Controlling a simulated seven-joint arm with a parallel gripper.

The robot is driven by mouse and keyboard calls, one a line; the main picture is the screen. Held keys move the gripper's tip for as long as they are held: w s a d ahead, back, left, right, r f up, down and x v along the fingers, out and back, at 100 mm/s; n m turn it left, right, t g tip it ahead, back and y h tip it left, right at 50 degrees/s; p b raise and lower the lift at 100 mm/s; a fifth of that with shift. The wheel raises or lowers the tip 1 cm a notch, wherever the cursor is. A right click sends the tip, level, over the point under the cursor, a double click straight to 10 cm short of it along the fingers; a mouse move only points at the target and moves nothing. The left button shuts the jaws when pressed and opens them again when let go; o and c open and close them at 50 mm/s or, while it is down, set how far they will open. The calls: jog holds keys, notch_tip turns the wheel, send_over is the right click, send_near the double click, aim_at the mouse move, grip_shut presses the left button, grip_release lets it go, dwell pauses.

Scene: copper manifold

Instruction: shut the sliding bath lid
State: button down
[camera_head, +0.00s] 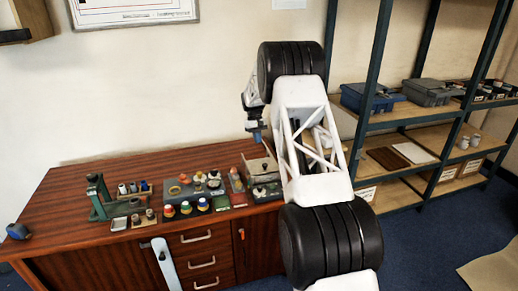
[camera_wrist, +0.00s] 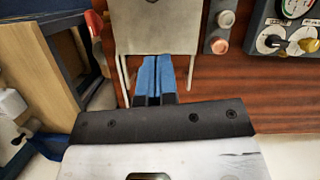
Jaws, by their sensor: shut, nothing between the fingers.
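In the head view my gripper (camera_head: 256,137) hangs at the back right of the wooden bench, its blue fingers pointing down above a grey, box-like unit (camera_head: 258,166) that looks like the bath. My white arm hides part of that area. In the wrist view the blue fingers of my gripper (camera_wrist: 157,62) are together and empty. Their tips overlap the near edge of a plain grey-beige plate (camera_wrist: 165,28), which looks like the sliding lid. Thin pale rods show on both sides of the plate. I cannot tell whether the fingers touch it, or how far the lid stands open.
A control box (camera_wrist: 285,40) with a gauge and knobs is at the upper right of the wrist view, beside a small two-button panel (camera_wrist: 217,33). Bottles and small parts (camera_head: 195,185) stand along the bench (camera_head: 75,200). A shelf rack (camera_head: 372,90) stands to the right.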

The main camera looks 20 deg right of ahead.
jog(key=shift+v, duration=1.05)
jog(key=shift+w+f, duration=0.15)
jog(key=shift+w, duration=1.05)
jog(key=shift+f, duration=0.1)
send_over(261, 165)
jog(key=w, duration=0.3)
jog(key=f, duration=0.9)
jog(key=shift+s+a+f, duration=0.1)
jog(key=shift+a+f, duration=0.1)
jog(key=shift+f, duration=0.1)
jog(key=s, duration=0.2)
jog(key=shift+s+d+f, duration=0.15)
jog(key=shift+s+d, duration=0.1)
jog(key=shift+s, duration=0.65)
